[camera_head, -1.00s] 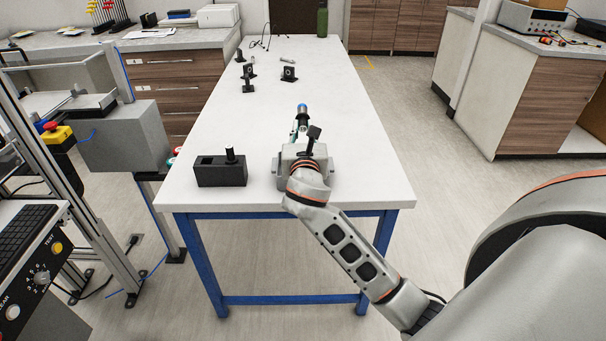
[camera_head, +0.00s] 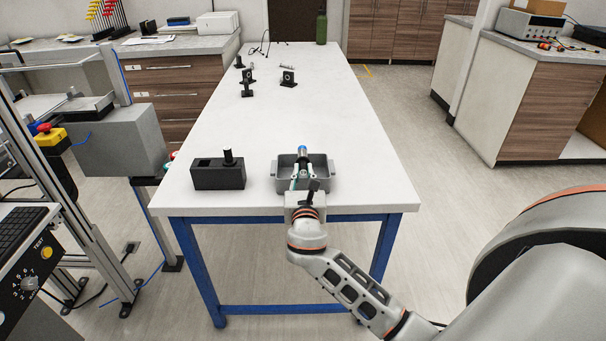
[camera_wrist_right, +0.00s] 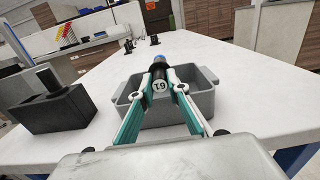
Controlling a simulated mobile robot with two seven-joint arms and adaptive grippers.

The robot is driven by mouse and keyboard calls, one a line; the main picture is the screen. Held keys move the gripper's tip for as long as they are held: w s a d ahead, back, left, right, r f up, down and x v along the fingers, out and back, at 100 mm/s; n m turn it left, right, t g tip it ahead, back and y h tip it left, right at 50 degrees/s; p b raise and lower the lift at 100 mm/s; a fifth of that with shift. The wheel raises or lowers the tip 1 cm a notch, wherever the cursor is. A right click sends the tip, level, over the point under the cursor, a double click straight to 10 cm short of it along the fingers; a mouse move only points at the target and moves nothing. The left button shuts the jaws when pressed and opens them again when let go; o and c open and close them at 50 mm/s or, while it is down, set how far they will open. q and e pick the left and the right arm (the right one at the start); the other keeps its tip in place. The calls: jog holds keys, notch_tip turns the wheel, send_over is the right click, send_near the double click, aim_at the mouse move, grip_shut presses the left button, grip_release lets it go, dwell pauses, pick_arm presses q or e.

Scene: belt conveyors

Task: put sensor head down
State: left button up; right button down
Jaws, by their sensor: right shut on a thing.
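My right gripper (camera_head: 300,176) is shut on the sensor head (camera_head: 302,151), a dark cylinder with a blue end. The sensor head is at the grey open tray (camera_head: 326,185), whose walls also show in the right wrist view (camera_wrist_right: 203,106). I cannot tell whether it touches the tray. The fingers hide part of the tray's inside. My left gripper is not in view.
A black block with an upright post (camera_head: 218,173) stands left of the tray. Several small black mounts (camera_head: 288,78) stand farther back on the white table (camera_head: 290,115). A green bottle (camera_head: 321,28) is at the far end. The table's middle is clear.

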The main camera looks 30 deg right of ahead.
jog(key=shift+r, duration=0.1)
jog(key=shift+f, duration=0.45)
jog(key=shift+f, duration=0.15)
jog(key=c, duration=1.9)
grip_release()
jog(key=shift+f, duration=0.15)
